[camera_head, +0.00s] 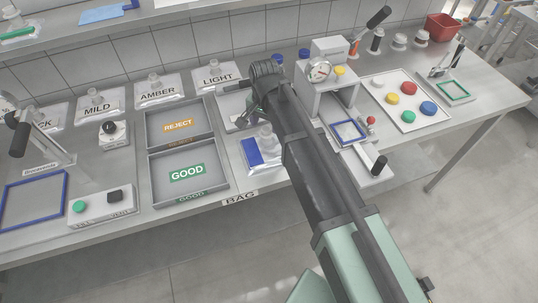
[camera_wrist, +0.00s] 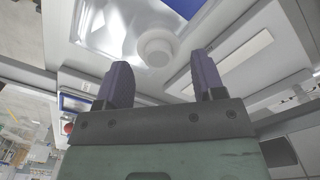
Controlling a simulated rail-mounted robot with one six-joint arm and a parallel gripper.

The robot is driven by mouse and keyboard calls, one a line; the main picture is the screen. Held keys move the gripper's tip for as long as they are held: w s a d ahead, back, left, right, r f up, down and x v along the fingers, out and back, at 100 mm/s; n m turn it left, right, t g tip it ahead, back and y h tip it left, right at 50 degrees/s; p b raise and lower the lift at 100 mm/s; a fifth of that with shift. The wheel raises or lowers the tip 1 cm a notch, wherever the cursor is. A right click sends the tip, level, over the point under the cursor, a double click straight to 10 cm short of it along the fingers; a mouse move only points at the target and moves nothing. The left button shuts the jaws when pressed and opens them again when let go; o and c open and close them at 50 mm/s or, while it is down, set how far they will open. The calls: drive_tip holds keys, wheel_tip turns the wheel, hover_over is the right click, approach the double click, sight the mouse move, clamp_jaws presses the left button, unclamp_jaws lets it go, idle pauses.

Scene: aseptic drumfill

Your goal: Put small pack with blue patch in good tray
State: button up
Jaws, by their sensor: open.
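The small pack with the blue patch (camera_head: 251,152) lies on the bench to the right of the good tray (camera_head: 222,181); my arm covers part of its right side. In the wrist view its silvery film (camera_wrist: 110,27), pale round cap and a bit of blue show just beyond my fingers. My gripper (camera_wrist: 163,78) is open, its two dark fingers apart with nothing between them. In the head view my gripper (camera_head: 254,110) hangs above the bench beyond the pack, partly hidden by my wrist. The good tray is grey, with a green GOOD label, and is empty.
The empty reject tray (camera_head: 209,119) sits behind the good tray. Capped packs labelled MILD, AMBER and LIGHT (camera_head: 218,77) line the back. A gauge machine (camera_head: 325,75) stands right of my arm, with a board of coloured caps (camera_head: 404,116) beyond. A button box (camera_head: 101,206) is front left.

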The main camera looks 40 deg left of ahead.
sight(266, 129)
wheel_tip(266, 129, down, 6)
drive_tip(key=b, duration=0.5)
drive_tip(key=shift+d+r, duration=0.1)
drive_tip(key=shift+r, duration=0.1)
drive_tip(key=shift+s+r, duration=0.1)
drive_tip(key=shift+r, duration=0.15)
drive_tip(key=c, duration=0.8)
wheel_tip(266, 129, up, 20)
drive_tip(key=p, duration=2)
drive_tip(key=shift+r, duration=0.1)
